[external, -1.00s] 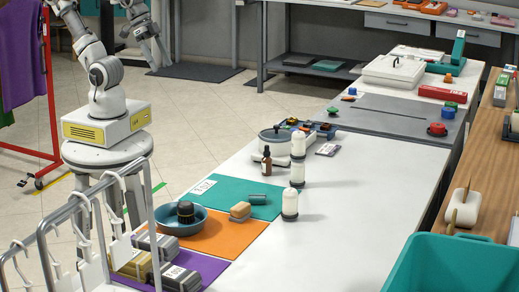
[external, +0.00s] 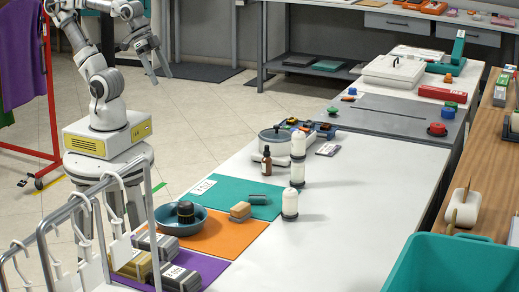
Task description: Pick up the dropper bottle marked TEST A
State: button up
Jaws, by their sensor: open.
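A small brown dropper bottle (external: 267,160) with a dark top stands upright on the white table, at the back edge of the teal mat. Its label is too small to read, so I cannot tell whether it says TEST A. White bottles (external: 298,145) with dark bases stand to its right, one of them close beside it. My gripper (external: 159,75) is open and empty, up in the air left of the table and well away from the bottle.
A blue bowl (external: 181,222) with a dark brush sits on the orange mat. A round grey-white device (external: 274,139) stands behind the bottle. The table's right side is clear.

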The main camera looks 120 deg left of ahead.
dwell(0.3)
jog(key=c, duration=0.4)
